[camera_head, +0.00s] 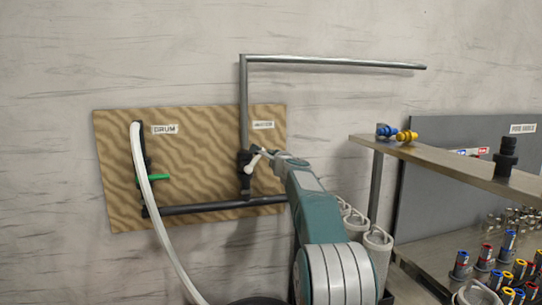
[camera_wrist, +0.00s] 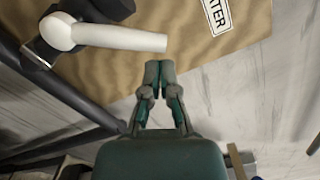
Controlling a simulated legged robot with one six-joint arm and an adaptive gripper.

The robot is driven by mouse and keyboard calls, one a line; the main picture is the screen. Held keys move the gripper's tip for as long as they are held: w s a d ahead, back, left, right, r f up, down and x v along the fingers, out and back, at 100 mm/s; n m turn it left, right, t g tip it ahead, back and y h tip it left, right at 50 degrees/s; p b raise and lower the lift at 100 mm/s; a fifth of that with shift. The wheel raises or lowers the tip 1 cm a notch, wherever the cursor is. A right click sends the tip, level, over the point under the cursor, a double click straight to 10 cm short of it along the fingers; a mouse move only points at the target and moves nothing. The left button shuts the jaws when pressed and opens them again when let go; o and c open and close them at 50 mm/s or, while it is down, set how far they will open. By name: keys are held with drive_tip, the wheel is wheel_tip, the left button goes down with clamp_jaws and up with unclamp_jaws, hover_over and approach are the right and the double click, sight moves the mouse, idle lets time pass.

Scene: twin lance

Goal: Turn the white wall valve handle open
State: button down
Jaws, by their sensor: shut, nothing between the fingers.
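The white valve handle (camera_head: 253,163) sits on a dark valve body (camera_head: 243,160) on the vertical grey pipe, in front of the wooden board. In the wrist view the white handle (camera_wrist: 118,37) runs sideways from its round hub, with its free end towards the right. My gripper (camera_wrist: 159,70) is shut and empty, its fingertips just below the handle's free end in that view. A small gap shows between them there. In the head view my gripper (camera_head: 262,153) is at the handle, small and partly overlapping it, so contact cannot be told.
A green-handled valve (camera_head: 152,179) and a white hose (camera_head: 156,215) are at the board's left. Grey pipes run along the wall (camera_head: 330,62) and low across the board (camera_head: 200,208). A metal shelf (camera_head: 450,163) with fittings stands right of my arm.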

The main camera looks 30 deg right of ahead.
sight(264, 148)
drive_tip(key=shift+r, duration=0.1)
drive_tip(key=shift+a+r+n, duration=0.15)
drive_tip(key=shift+n, duration=0.25)
drive_tip(key=shift+w+a+r+n, duration=0.1)
drive_tip(key=shift+a+r+n, duration=0.15)
drive_tip(key=shift+n, duration=0.15)
drive_tip(key=shift+w+a+r+n, duration=0.15)
drive_tip(key=shift+a+r+n, duration=0.55)
drive_tip(key=shift+n, duration=0.6)
drive_tip(key=shift+w+a+r+n, duration=0.25)
drive_tip(key=shift+a+n, duration=0.4)
drive_tip(key=shift+n, duration=0.3)
drive_tip(key=shift+w+a+r+n, duration=0.1)
drive_tip(key=shift+a+r+n, duration=0.1)
drive_tip(key=shift+a+n, duration=0.6)
drive_tip(key=shift+d, duration=0.15)
drive_tip(key=s+a, duration=0.2)
drive_tip(key=s, duration=0.9)
drive_tip(key=shift+s+a, duration=0.15)
drive_tip(key=shift+s, duration=0.2)
drive_tip(key=shift+n, duration=0.25)
